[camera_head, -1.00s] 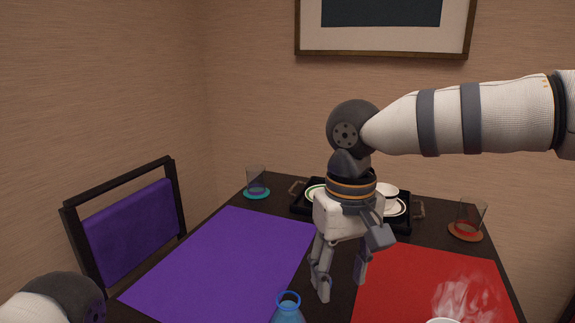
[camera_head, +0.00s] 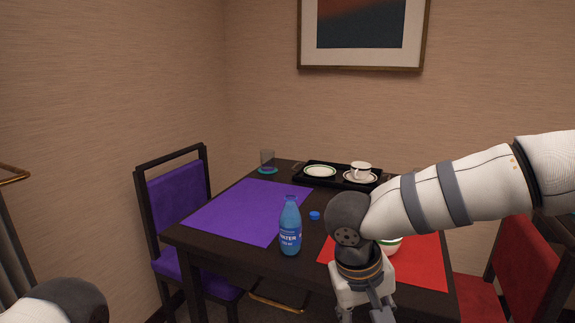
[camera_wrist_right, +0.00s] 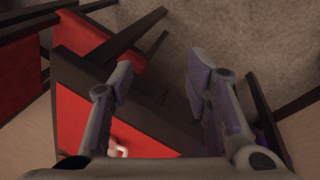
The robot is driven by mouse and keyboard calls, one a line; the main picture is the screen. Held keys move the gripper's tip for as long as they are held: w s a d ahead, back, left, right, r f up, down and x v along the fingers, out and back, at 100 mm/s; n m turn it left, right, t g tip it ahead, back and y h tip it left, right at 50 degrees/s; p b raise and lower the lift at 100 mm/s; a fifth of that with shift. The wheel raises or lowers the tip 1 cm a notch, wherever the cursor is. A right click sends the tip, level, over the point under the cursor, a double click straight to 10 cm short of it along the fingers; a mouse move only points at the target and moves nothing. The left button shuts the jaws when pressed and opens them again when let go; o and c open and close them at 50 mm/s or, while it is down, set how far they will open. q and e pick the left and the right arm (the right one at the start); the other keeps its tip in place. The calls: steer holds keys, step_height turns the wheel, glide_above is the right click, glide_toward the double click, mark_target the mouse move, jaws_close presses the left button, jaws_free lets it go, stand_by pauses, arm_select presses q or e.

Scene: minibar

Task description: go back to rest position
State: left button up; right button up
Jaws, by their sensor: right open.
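My right arm reaches in from the right in the head view, and my right gripper hangs at the bottom edge with its fingertips cut off. In the right wrist view the right gripper (camera_wrist_right: 160,82) is open with nothing between its fingers, in front of the table's edge and the floor. The left gripper is out of view.
A blue water bottle (camera_head: 290,232) stands upright near the table's front, with a blue cap (camera_head: 314,215) beside it. A purple mat (camera_head: 240,212), red mat (camera_head: 425,265) and white cup (camera_head: 391,246), partly hidden by my arm, lie around. Purple (camera_head: 177,210) and red (camera_head: 520,262) chairs flank the table.

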steer(key=s+d+f+t+h, duration=0.1)
steer(key=s+d+f, duration=0.25)
steer(key=f, duration=0.45)
steer(key=s+d+f+t, duration=0.1)
steer(key=s+d+f, duration=0.25)
steer(key=f, duration=0.55)
arm_select(q)
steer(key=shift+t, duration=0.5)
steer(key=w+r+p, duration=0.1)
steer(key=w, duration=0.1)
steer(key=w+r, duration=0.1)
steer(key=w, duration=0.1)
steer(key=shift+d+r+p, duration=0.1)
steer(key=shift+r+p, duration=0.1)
steer(key=shift+p, duration=0.2)
arm_select(e)
steer(key=s+d+f+m+g+y, duration=0.1)
steer(key=s+f+g+y, duration=0.1)
steer(key=s, duration=1.3)
steer(key=s+d+f+m+g+y, duration=0.1)
steer(key=s+g, duration=0.3)
steer(key=s, duration=1.1)
steer(key=shift+s+f+y, duration=0.25)
steer(key=shift+f+y, duration=0.1)
steer(key=shift+y, duration=0.05)
